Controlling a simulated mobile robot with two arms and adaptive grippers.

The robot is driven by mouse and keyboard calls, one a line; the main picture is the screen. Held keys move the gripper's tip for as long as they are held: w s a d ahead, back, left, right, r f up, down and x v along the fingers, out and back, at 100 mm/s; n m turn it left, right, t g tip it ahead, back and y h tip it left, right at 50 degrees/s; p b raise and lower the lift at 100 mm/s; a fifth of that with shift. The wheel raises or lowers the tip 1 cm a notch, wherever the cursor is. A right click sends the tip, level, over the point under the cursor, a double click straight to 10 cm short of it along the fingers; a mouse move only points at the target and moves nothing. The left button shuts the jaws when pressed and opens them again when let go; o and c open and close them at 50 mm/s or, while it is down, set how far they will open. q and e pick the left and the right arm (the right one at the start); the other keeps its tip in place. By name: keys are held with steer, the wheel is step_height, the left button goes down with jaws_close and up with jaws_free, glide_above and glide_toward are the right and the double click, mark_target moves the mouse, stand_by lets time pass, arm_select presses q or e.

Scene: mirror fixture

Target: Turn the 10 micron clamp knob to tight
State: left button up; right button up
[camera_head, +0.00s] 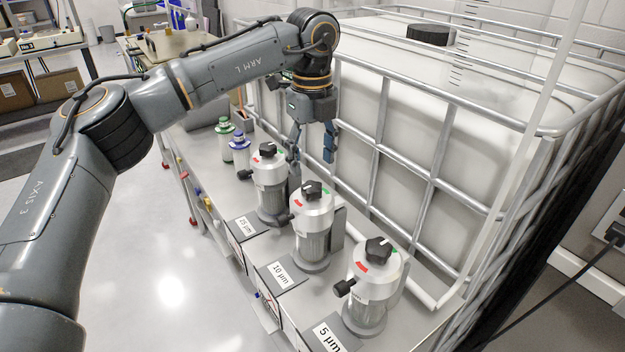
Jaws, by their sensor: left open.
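The 10 micron clamp knob (312,188) is black and sits on top of the middle silver filter housing (314,218), behind the "10 µm" label (281,275). A red mark shows left of the knob and a green mark right of it. I cannot tell exactly which way the knob points. My left gripper (312,155) points down with its fingers spread. It is empty, above and beyond the 10 micron knob in the picture, and appears apart from it. My right gripper is not in view.
The 25 micron housing (270,190) stands to the left and the 5 micron housing (368,290) to the right, both with black knobs. A large white caged tank (470,150) stands close behind. Green- and blue-capped bottles (239,152) stand farther along the bench.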

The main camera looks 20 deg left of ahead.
mark_target(312, 185)
arm_select(q)
step_height(312, 185, down, 5)
steer(key=shift+f, duration=0.6)
steer(key=shift+c, duration=0.5)
steer(key=c, duration=1.1)
steer(key=shift+o, duration=0.2)
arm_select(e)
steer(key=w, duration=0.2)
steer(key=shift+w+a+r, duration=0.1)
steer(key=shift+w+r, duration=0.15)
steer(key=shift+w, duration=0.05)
